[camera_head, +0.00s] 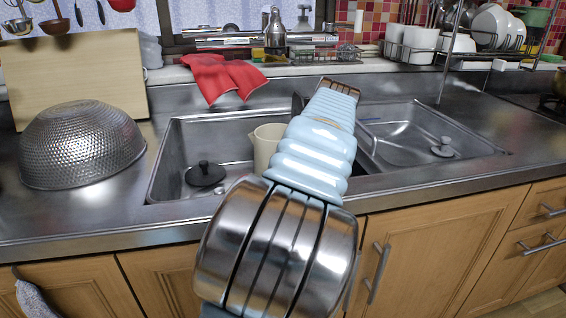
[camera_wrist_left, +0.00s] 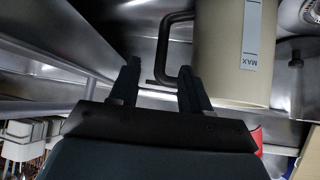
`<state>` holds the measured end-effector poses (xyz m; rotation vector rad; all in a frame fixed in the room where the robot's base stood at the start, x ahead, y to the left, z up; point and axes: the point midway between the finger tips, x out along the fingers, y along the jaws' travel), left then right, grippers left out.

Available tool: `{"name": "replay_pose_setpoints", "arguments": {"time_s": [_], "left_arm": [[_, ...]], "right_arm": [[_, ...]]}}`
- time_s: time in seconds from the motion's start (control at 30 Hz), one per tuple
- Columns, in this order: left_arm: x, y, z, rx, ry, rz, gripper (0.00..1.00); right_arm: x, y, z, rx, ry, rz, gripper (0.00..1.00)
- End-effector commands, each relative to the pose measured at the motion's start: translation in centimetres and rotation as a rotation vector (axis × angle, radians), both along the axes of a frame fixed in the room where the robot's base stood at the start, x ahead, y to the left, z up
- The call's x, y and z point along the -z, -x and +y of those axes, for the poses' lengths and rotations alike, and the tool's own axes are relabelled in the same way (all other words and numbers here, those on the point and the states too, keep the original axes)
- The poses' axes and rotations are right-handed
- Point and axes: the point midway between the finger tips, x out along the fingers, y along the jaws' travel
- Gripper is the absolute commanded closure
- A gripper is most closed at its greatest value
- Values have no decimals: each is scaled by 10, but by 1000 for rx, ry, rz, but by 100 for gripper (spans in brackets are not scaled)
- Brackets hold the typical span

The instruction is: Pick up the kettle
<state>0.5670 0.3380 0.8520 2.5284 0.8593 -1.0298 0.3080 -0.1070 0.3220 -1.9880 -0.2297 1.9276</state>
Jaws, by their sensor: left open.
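The kettle (camera_head: 266,148) is beige and stands in the left sink basin, partly hidden behind my left arm. In the left wrist view the kettle (camera_wrist_left: 222,50) shows its beige body, a pale gauge strip marked MAX and a black handle (camera_wrist_left: 163,45). My left gripper (camera_wrist_left: 159,72) is open, its two dark fingers spread on either side of the handle as seen in that view. I cannot tell how deep the handle sits between them, and no grip shows. In the head view my arm hides most of this gripper. My right gripper is in neither view.
A metal colander (camera_head: 82,145) rests on the counter at left, before a wooden board (camera_head: 75,70). Red cloth (camera_head: 222,78) hangs over the sink's back edge. A black drain plug (camera_head: 205,174) lies left of the kettle. The right basin (camera_head: 400,140) looks mostly empty; a dish rack (camera_head: 460,55) stands behind.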

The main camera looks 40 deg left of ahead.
Motion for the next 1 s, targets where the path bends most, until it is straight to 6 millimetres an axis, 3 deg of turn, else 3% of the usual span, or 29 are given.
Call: {"name": "replay_pose_setpoints", "arguments": {"time_s": [0.1, 0.37, 0.6, 0.93, 1.0], "left_arm": [[19, -14, 12, -5, 0, 3, 53], [38, -29, 23, -1, 1, 1, 53], [67, -46, 39, -3, 0, 3, 53], [74, -53, 42, 1, 1, -1, 53], [74, -53, 42, 1, 1, 0, 62]], "right_arm": [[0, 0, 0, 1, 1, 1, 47], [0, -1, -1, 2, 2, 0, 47], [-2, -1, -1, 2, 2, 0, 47], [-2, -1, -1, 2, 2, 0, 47], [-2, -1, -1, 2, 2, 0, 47]]}}
